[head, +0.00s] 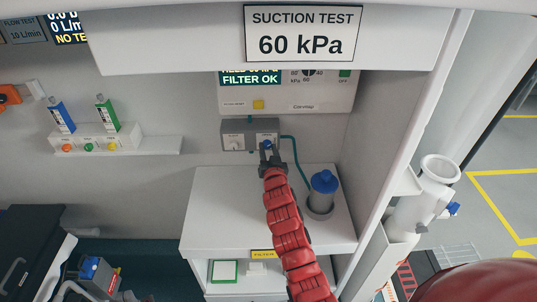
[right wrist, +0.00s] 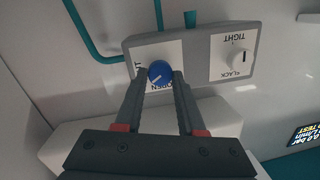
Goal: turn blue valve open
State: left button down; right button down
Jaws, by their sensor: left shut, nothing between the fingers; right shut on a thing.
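The blue valve (right wrist: 159,71) is a small round knob with a white line on it, on the grey panel (right wrist: 196,83). Lettering that seems to read OPEN is next to it, partly hidden. In the right wrist view the fingers of my right gripper (right wrist: 160,75) stand on both sides of the knob, shut on it. In the head view the red right arm reaches up to the panel (head: 227,127), with the right gripper (head: 269,152) at the blue knob (head: 267,145). I do not see my left gripper.
A second knob (right wrist: 239,58), marked SLACK and TIGHT, sits beside the valve. A blue-capped jar (head: 323,185) stands on the white cabinet (head: 225,205), right of my arm. A SUCTION TEST 60 kPa sign (head: 303,33) hangs above. A display reads FILTER OK (head: 250,79).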

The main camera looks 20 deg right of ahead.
jog(key=n+b, duration=0.3)
jog(key=n, duration=0.2)
jog(key=shift+a+g, duration=0.15)
jog(key=shift+g, duration=0.25)
jog(key=n+b, duration=0.1)
jog(key=n, duration=0.1)
jog(key=shift+n+h, duration=0.3)
jog(key=shift+h, duration=0.1)
jog(key=shift+n+b, duration=0.3)
jog(key=shift+n, duration=1)
jog(key=shift+h, duration=0.4)
jog(key=c, duration=0.5)
grip_release()
